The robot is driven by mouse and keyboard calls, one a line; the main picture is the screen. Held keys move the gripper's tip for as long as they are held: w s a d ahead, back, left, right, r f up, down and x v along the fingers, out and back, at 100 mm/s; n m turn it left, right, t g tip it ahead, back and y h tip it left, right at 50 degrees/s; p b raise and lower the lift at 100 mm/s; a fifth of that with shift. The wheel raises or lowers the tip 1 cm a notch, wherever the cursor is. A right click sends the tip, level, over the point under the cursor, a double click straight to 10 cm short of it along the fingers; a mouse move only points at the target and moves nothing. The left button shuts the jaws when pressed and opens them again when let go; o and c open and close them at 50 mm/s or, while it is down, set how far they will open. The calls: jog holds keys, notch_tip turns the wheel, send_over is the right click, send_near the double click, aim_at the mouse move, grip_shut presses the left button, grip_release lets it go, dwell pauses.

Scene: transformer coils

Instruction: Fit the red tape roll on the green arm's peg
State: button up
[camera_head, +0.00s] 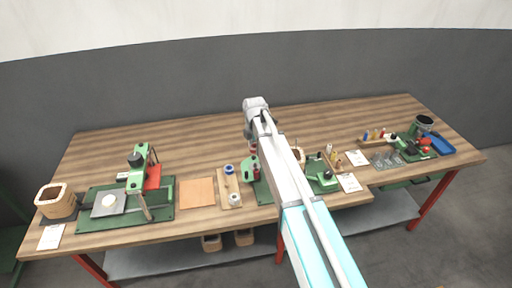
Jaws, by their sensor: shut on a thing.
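My gripper (251,147) points down from the end of my arm, above the middle of the bench. It is small and partly hidden by my arm. A small reddish patch at its fingertips appears to be the red tape roll, held between them. Just below it stands a green fixture (253,168), which appears to be the green arm. Its peg is too small to make out, and I cannot tell whether the roll touches it.
A wooden board (224,186) with a blue-and-white roll (229,169) and a pale roll (234,199) lies left of the green fixture. A green press (140,165) stands further left. My arm covers part of the bench's middle. The back of the wooden bench (190,137) is clear.

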aim_at(254, 153)
jog(key=shift+f+b, duration=2.6)
jog(key=shift+f, duration=0.15)
jog(key=shift+f+b, duration=1.45)
dwell(0.5)
jog(key=o, duration=0.9)
jog(key=shift+s, duration=0.1)
jog(key=shift+o, duration=0.3)
jog(key=shift+r, duration=0.2)
jog(key=shift+r+p, duration=2.35)
jog(key=shift+p, duration=0.2)
jog(key=shift+s, duration=0.15)
